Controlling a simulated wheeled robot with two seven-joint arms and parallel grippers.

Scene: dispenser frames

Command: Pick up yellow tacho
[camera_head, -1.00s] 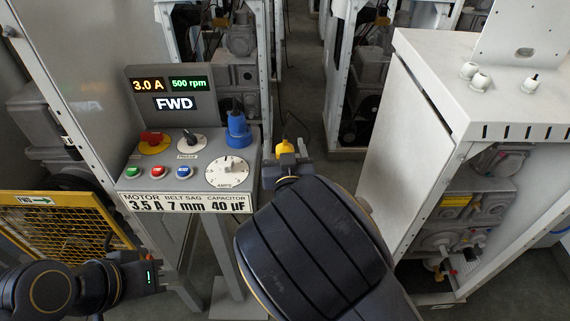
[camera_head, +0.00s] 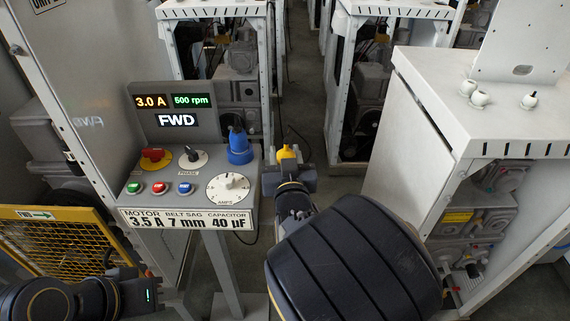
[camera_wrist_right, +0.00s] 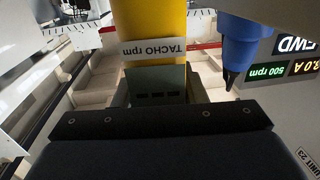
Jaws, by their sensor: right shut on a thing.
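The yellow tacho (camera_head: 288,153) is upright in the jaws of my right gripper (camera_head: 288,172), just right of the control console. In the right wrist view the yellow tacho (camera_wrist_right: 155,28) shows large at the top, with a white label reading "TACHO rpm" upside down. The right gripper (camera_wrist_right: 158,95) is shut on it, and its fingers are partly hidden behind the label. The tacho is held in the air at about the height of the console top. My left gripper (camera_head: 150,292) is low at the left, in front of the yellow cage; its fingertips cannot be made out.
The grey console (camera_head: 200,165) carries knobs, buttons, a dial and a blue tool (camera_head: 240,147) standing close left of the tacho. Its screen (camera_head: 175,107) reads 3.0 A, 500 rpm, FWD. A white cabinet (camera_head: 410,130) stands to the right. A yellow mesh cage (camera_head: 60,240) is at left.

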